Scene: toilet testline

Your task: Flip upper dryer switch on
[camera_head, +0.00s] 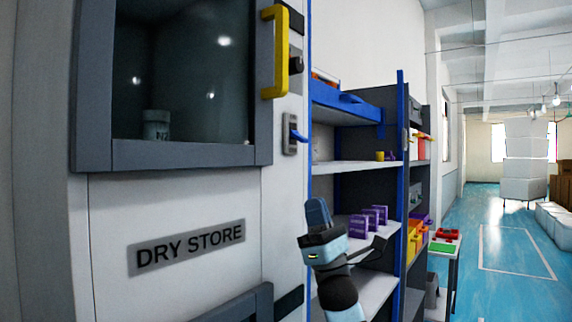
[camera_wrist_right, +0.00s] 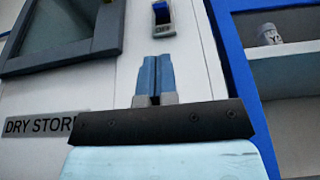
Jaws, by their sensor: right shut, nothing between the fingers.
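The upper dryer switch (camera_head: 290,134) is a grey plate with a blue lever on the white cabinet front, below and right of the yellow handle. In the head view its lever sticks out to the right. In the right wrist view the switch (camera_wrist_right: 162,14) is at the top, with its blue part above the letters OFF. My right gripper (camera_head: 317,203) is below and right of the switch, apart from it. Its blue fingers (camera_wrist_right: 156,60) are together, empty, and point up toward the switch. My left gripper is not in view.
The dry store cabinet has a grey-framed window door (camera_head: 180,156) and a yellow handle (camera_head: 273,52). Shelves with blue posts (camera_head: 401,150) stand to the right, holding purple boxes (camera_head: 359,226). Open blue floor (camera_head: 510,250) lies farther right.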

